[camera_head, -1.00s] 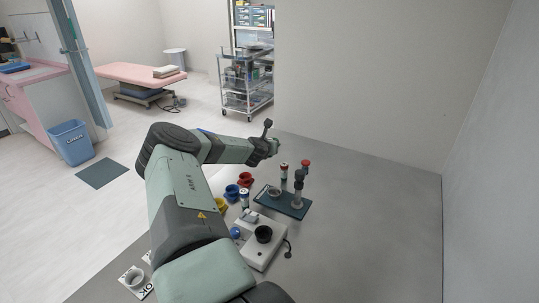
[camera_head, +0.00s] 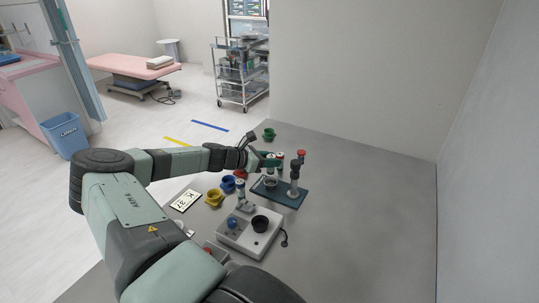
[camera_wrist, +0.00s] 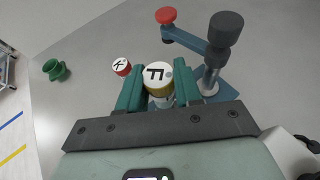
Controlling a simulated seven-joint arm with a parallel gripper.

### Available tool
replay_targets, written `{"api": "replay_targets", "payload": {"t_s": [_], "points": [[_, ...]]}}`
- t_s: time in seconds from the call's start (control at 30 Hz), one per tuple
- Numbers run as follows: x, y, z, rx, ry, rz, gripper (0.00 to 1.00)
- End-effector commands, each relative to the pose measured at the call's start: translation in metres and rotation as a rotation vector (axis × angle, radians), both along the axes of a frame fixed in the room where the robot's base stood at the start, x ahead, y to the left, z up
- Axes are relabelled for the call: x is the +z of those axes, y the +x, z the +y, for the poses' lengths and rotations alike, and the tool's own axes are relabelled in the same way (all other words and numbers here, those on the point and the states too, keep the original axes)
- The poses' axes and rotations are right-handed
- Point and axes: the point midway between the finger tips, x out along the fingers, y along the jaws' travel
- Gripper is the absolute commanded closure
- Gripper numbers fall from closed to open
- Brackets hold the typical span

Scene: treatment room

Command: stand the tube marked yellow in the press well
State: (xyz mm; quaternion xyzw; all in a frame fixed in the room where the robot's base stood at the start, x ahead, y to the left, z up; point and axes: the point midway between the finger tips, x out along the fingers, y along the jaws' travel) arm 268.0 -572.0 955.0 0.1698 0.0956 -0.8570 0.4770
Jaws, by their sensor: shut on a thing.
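My gripper (camera_wrist: 158,90) is shut on an upright tube (camera_wrist: 158,75) with a white cap marked F and a yellow band. In the head view my gripper (camera_head: 268,162) is over the dark blue press base (camera_head: 292,201). The round press well (camera_head: 270,183) shows just below the held tube; whether the tube's lower end is inside it cannot be told. The press column with its black knob (camera_wrist: 225,28) and a red knob (camera_wrist: 166,15) stands close to the right finger in the wrist view. The well is hidden there.
A red-banded tube marked K (camera_wrist: 121,67) stands close to the left finger. A white device (camera_head: 247,238) with a small tube (camera_head: 241,195) beside it stands nearer. Yellow (camera_head: 213,198), blue (camera_head: 228,184) and green (camera_head: 268,134) cups stand around. The table's right side is bare.

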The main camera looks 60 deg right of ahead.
Motion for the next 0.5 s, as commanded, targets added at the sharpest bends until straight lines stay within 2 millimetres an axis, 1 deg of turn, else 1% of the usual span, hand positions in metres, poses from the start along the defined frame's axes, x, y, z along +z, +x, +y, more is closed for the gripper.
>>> {"api": "replay_targets", "payload": {"t_s": [0.1, 0.3, 0.5], "points": [[-0.013, -0.001, 0.0, 0.002, 0.001, 0.004, 1.0], [-0.033, 0.0, -0.001, 0.002, 0.0, 0.003, 1.0], [-0.044, -0.001, -0.001, 0.002, 0.0, 0.003, 1.0]]}}
